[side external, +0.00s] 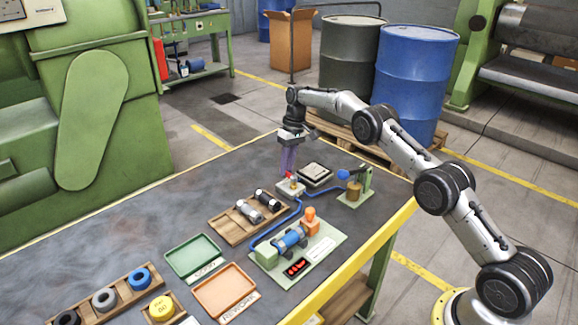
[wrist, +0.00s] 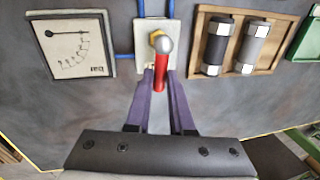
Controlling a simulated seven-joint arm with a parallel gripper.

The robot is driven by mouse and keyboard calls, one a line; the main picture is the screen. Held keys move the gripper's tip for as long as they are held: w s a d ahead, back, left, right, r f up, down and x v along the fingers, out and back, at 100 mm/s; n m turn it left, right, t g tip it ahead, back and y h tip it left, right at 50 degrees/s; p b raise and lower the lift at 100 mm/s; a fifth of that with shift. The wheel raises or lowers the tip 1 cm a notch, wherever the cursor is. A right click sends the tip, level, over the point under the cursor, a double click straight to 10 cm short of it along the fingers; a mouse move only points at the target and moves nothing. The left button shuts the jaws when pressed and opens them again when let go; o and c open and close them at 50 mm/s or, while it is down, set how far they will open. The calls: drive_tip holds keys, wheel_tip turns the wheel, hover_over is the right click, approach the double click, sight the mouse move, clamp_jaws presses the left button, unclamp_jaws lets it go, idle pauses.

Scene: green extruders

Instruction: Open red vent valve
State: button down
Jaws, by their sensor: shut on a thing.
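The red vent valve handle (wrist: 160,75) points from a brass and silver fitting (wrist: 161,40) toward my wrist camera. It sits on a small pale block (wrist: 178,60), which also shows in the side view (side external: 284,189). My gripper (side external: 289,172) reaches straight down over this block, with its purple fingers at the handle. In the wrist view the fingertips (wrist: 160,80) lie on both sides of the red handle, and the gripper is shut on it. The far part of the handle is clear of the fingers; in the side view they mostly hide it.
A dial gauge (wrist: 74,46) stands beside the valve block. A wooden tray (side external: 229,229) holds dark and light cylinders. Blue hose (side external: 307,191) runs from the block. A green fixture (side external: 330,239), a green tray (side external: 193,265) and an orange tray (side external: 238,297) lie nearer the front.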

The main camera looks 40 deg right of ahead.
drive_tip(key=shift+a+n, duration=0.15)
drive_tip(key=shift+n, duration=0.25)
drive_tip(key=c, duration=0.8)
unclamp_jaws()
drive_tip(key=shift+d+r, duration=0.25)
drive_tip(key=shift+r, duration=0.95)
drive_tip(key=shift+d+r, duration=0.25)
drive_tip(key=shift+r, duration=1)
drive_tip(key=shift+d+r, duration=0.25)
drive_tip(key=shift+r, duration=0.95)
